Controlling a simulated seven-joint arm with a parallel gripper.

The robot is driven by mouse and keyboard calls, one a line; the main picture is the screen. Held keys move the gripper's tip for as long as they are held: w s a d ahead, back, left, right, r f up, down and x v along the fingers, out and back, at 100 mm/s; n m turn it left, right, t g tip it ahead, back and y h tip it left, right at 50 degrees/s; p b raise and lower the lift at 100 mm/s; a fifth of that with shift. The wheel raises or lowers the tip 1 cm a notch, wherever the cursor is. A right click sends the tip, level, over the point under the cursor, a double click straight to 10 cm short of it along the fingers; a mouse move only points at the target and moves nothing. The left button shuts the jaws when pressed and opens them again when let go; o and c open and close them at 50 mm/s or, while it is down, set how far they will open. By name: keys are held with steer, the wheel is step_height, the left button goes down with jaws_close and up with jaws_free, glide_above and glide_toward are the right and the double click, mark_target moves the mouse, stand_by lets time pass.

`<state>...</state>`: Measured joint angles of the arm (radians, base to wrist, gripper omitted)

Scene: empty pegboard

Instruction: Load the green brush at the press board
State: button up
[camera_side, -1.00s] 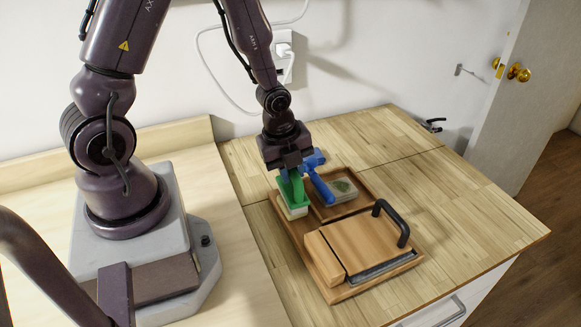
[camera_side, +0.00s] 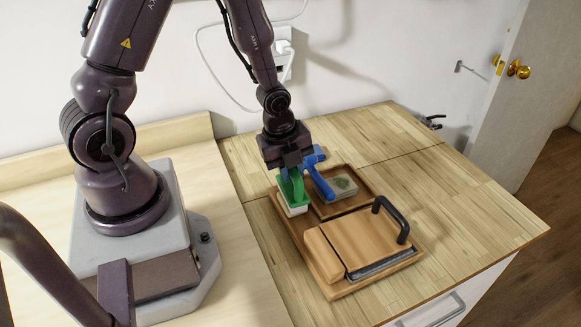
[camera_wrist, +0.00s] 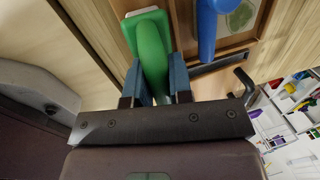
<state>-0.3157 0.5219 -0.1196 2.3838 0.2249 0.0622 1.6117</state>
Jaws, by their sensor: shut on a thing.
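The green brush (camera_side: 292,191) has a green handle and a pale bristle block under it. It stands at the back left of the wooden press board (camera_side: 318,262). My gripper (camera_side: 295,168) is shut on its handle from above. The wrist view also shows the green brush (camera_wrist: 151,45) between my gripper's fingers (camera_wrist: 154,88). Whether the bristles touch the board is hard to tell. The press board has a hinged wooden plate (camera_side: 356,243) with a black handle (camera_side: 391,221).
A blue tool (camera_side: 322,184) leans close beside the green brush, to its right. A pale block with a green patch (camera_side: 343,187) lies in the tray section (camera_side: 361,206) at the back. The wooden counter (camera_side: 470,218) is clear to the right.

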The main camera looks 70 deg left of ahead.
steer(key=shift+f, duration=0.1)
stand_by(0.4)
steer(key=shift+r, duration=3.55)
